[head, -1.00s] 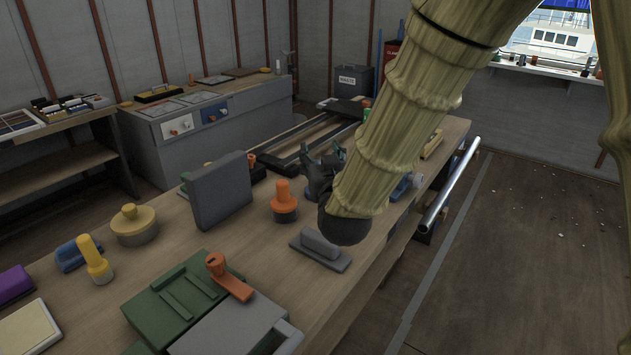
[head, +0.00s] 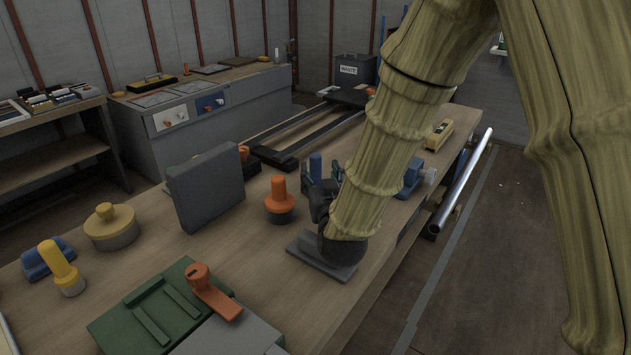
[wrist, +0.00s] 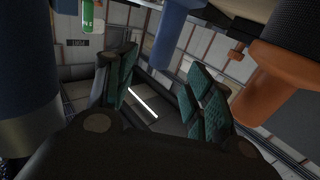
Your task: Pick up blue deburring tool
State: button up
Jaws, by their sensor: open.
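A blue upright handle, which looks like the blue deburring tool (head: 315,167), stands on the bench just beyond my gripper in the head view; its lower part is hidden by the fingers. In the wrist view the blue handle (wrist: 176,32) enters from the top edge, its end in line with the gap between the fingers. My gripper (head: 324,184) is open and empty, low over the bench, with both green-padded fingers (wrist: 165,95) spread. I cannot tell whether the handle is between the pads or still beyond them.
An orange-handled tool (head: 279,200) stands close at the left of my gripper, also large in the wrist view (wrist: 275,90). A grey block on a plate (head: 312,255) lies under my wrist. A blue device (head: 411,177) is at the right; a grey upright panel (head: 206,188) stands further left.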

aim_at(316, 162)
jog(key=shift+w+a, duration=0.25)
jog(key=shift+w, duration=0.95)
jog(key=shift+w+a, duration=0.2)
jog(key=shift+w, duration=1.1)
jog(key=shift+w+a, duration=0.2)
jog(key=shift+w, duration=1.05)
jog(key=c, duration=1.1)
